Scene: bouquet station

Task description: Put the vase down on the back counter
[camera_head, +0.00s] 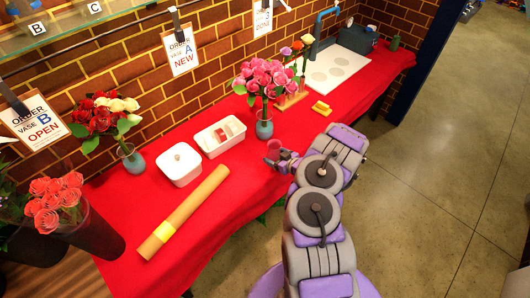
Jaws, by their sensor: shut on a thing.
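A small grey-blue vase (264,130) holds a bunch of pink roses (264,77) and stands upright over the red-covered counter (243,185). My gripper (274,154) is at the vase's lower front, at the end of my grey and purple arm. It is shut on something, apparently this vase. The fingers are small and partly hidden, so the contact is not clear. I cannot tell whether the vase's base touches the cloth. A second grey-blue vase (134,163) with red and white flowers stands at the counter's left, by the wall.
A stem rack (291,100), yellow block (321,108) and white board (337,70) are to the right. Order signs (181,50) hang above.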

